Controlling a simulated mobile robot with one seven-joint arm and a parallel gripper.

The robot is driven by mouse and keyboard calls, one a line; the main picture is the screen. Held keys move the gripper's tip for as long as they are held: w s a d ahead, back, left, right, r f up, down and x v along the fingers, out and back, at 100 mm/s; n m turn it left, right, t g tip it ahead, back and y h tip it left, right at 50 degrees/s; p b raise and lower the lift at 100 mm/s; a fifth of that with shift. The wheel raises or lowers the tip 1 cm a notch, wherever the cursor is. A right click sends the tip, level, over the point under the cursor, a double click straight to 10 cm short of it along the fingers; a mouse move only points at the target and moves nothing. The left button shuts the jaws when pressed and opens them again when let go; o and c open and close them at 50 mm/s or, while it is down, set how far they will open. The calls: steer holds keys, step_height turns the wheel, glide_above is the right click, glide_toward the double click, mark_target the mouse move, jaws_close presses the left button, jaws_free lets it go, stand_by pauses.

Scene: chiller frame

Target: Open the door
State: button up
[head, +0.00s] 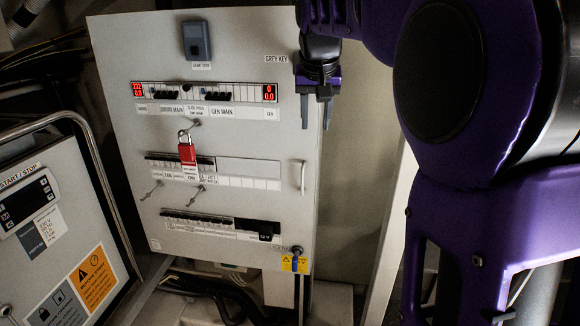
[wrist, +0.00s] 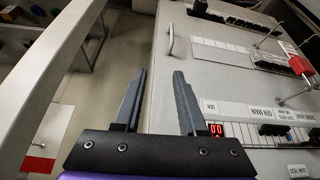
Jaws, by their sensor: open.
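The door is the light grey front panel (head: 230,50) of an electrical cabinet, and it looks closed. Its thin upright handle (head: 302,177) is at the right edge, about mid-height. My gripper (head: 315,122) is purple and black with grey fingers. It hangs near the panel's upper right edge, above the handle, and holds nothing. In the wrist view my gripper (wrist: 159,72) has its two fingers apart.
A red padlock (head: 187,152) hangs on the panel's middle. Rows of breakers and small keys stick out from it. A key with a yellow tag (head: 295,263) is at the lower right. A metal-railed control box (head: 45,225) stands left. A pale post (wrist: 55,70) borders the panel's open side.

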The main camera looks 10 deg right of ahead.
mark_target(302, 170)
steer(key=shift+n+y, duration=0.3)
steer(key=shift+n, duration=0.2)
steer(key=b+x, duration=0.1)
steer(key=x, duration=0.5)
steer(key=a+b+x, duration=0.1)
steer(key=x, duration=0.4)
steer(key=s+a+b+x, duration=0.1)
steer(key=x, duration=0.5)
steer(key=shift+w+f, duration=0.2)
steer(key=shift+f, duration=0.4)
jaws_close()
